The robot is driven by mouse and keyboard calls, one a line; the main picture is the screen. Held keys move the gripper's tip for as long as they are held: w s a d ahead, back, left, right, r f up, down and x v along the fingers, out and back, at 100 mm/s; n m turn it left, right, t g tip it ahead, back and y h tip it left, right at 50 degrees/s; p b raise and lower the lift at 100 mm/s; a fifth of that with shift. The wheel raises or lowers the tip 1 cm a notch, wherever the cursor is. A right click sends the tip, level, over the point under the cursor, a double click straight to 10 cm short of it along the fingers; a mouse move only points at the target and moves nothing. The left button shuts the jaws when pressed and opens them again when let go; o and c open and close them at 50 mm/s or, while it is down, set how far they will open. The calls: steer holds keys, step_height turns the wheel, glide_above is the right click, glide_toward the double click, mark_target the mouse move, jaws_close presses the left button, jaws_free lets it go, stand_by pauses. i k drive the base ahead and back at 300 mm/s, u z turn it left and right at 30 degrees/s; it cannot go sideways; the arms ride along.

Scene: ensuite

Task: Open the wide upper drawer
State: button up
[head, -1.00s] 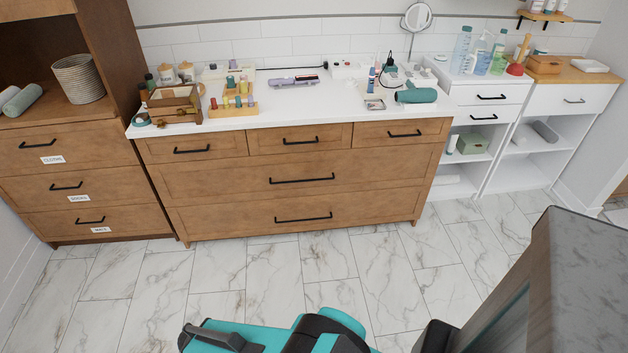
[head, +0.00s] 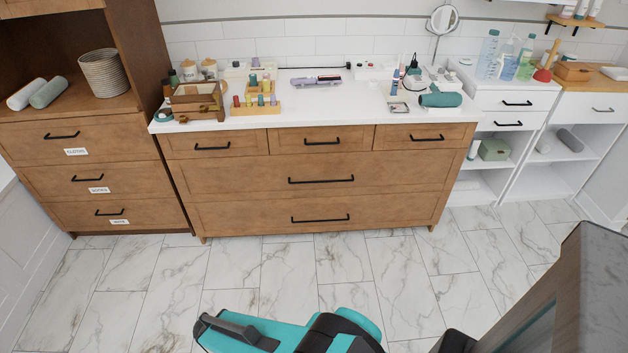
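The wooden dresser (head: 300,206) with a white top stands against the back wall. Its wide upper drawer (head: 240,179) lies below a row of three small drawers and is shut. A black bar handle (head: 321,180) sits at the middle of its front. The wide lower drawer (head: 250,216) beneath it has a similar black handle (head: 320,219) and is shut too. Teal and black parts of my arm show at the bottom edge, well short of the dresser. My gripper is not in view.
Bare marble-tiled floor (head: 240,265) lies before the dresser. A tall wooden cabinet (head: 100,170) stands at left, white shelving (head: 505,130) at right. A grey-topped unit (head: 590,290) fills the lower right corner. Toiletries and a teal hair dryer (head: 440,98) lie on the dresser top.

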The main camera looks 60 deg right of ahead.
mark_target(245, 178)
steer(key=i, duration=0.95)
steer(key=z, duration=0.05)
